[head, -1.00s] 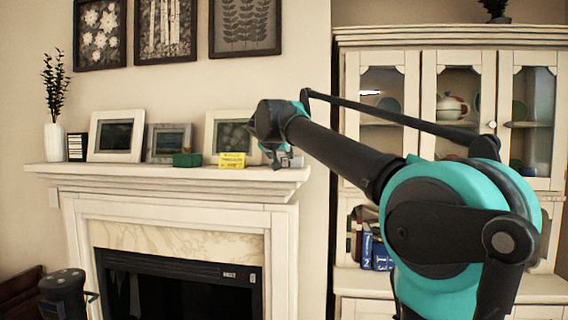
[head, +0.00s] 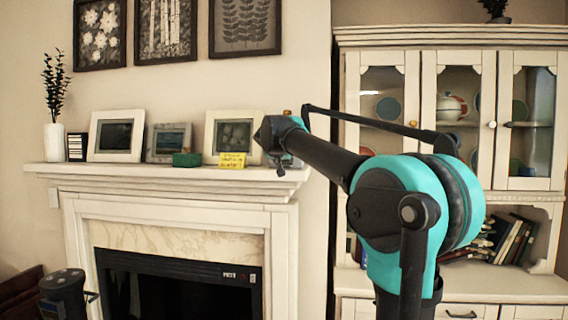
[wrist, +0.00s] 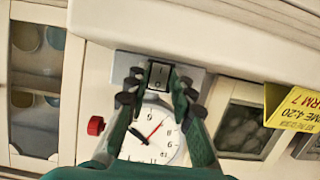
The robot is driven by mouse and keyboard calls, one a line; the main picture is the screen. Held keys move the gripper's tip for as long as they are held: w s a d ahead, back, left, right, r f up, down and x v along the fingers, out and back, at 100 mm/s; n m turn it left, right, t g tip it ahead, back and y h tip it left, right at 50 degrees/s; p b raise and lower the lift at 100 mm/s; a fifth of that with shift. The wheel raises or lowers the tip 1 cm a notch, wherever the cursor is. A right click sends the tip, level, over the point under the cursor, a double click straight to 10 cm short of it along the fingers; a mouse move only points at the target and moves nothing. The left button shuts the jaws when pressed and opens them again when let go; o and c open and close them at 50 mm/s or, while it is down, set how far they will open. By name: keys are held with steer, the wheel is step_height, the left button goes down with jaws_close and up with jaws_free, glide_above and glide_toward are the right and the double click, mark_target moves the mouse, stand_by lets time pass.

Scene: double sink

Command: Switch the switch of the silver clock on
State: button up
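In the wrist view the silver clock shows its white dial (wrist: 150,138) with black and red hands. A black rocker switch (wrist: 159,73) sits on the clock's grey body above the dial in the picture. My gripper (wrist: 158,92) has its two green fingers with dark pads apart, one on each side of the switch, with nothing held between them. I cannot tell whether a finger touches the switch or which way it is set. In the head view my gripper is at the right end of the mantel, and the clock is mostly hidden there.
On the white mantel (head: 130,172) stand several picture frames, a green box (head: 187,159), a yellow sign (head: 232,160) and a white vase (head: 54,142). The yellow sign (wrist: 295,107) is right of my fingers in the wrist view. A glass-door cabinet (head: 455,55) stands at right.

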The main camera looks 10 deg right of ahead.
jaws_close()
steer(key=shift+f+t+h, duration=0.2)
steer(key=shift+t, duration=0.5)
steer(key=shift+f+t+h, duration=0.2)
steer(key=shift+t, duration=0.5)
steer(key=o, duration=0.5)
jaws_free()
steer(key=shift+s, duration=0.1)
